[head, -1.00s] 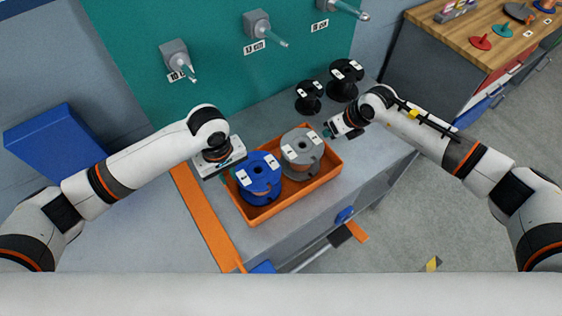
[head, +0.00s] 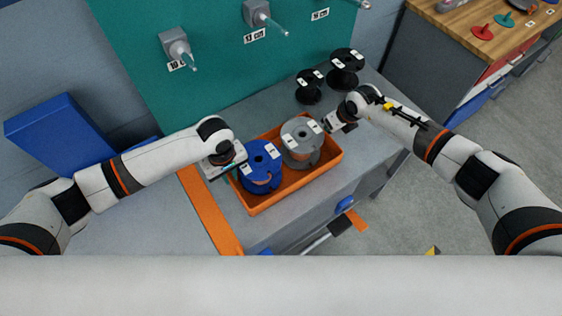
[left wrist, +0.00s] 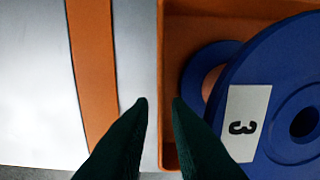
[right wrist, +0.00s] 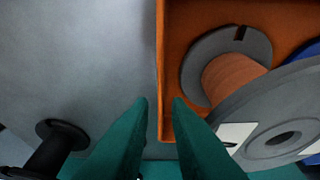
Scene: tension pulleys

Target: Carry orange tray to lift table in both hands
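The orange tray (head: 262,207) rests on a grey worktop. It holds a blue spool (head: 260,165) labelled 3 and a grey spool (head: 302,142). My left gripper (head: 228,171) is at the tray's left end. In the left wrist view its fingers (left wrist: 160,100) are a little apart, either side of the tray's wall line, with a visible gap. My right gripper (head: 331,124) is at the tray's far right end. In the right wrist view its fingers (right wrist: 160,100) are likewise apart beside the wall. Contact is not visible. I cannot tell for certain which surface is the lift table.
Black spools (head: 309,87) (head: 346,68) stand behind the tray. An orange strip (head: 211,213) separates the worktop from a clear grey surface (head: 130,215) at left. Pegs (head: 175,48) project from the green board. A blue box (head: 60,133) is far left; a wooden bench (head: 490,20) is far right.

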